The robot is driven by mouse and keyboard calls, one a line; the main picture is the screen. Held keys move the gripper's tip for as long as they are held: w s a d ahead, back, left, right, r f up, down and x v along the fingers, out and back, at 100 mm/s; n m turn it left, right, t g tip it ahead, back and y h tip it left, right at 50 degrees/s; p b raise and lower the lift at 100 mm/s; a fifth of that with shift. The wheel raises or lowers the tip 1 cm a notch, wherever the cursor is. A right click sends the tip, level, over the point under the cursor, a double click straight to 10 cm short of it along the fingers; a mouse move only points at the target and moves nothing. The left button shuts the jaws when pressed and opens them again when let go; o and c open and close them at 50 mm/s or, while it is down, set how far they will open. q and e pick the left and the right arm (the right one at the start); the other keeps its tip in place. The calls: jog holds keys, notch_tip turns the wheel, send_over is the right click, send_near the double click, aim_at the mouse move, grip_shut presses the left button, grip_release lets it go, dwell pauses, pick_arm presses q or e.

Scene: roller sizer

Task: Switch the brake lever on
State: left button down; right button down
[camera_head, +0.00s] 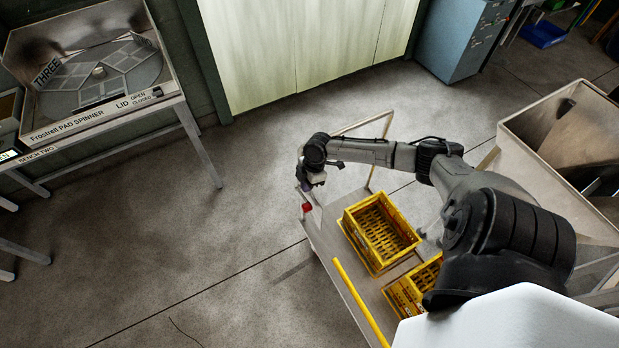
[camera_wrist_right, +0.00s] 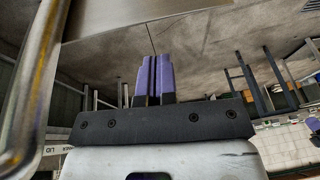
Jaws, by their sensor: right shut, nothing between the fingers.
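A small red part (camera_head: 307,207), which looks like the knob of the brake lever, shows at the far left corner of the cart (camera_head: 330,255). The rest of the lever is too small to tell, and so is its position. My right gripper (camera_head: 317,190) is at that corner, right by the red part; I cannot tell whether they touch. In the right wrist view its purple fingers (camera_wrist_right: 153,75) are closed together with nothing between them. The red part does not show there. My left gripper is not in view.
The cart carries yellow crates (camera_head: 352,222), a yellow bar (camera_head: 360,302) and a pale upright frame (camera_head: 388,123). A metal pole (camera_wrist_right: 38,85) is close on the left in the wrist view. A large metal bin (camera_head: 525,150) stands right. Floor left of the cart is clear.

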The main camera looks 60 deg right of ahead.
aim_at(304, 205)
jog(key=x, duration=0.5)
jog(key=shift+s+f, duration=0.2)
jog(key=shift+f, duration=0.1)
jog(key=shift+s+f+b, duration=0.2)
jog(key=shift+f+b, duration=0.1)
jog(key=shift+f, duration=0.65)
jog(key=shift+a, duration=0.1)
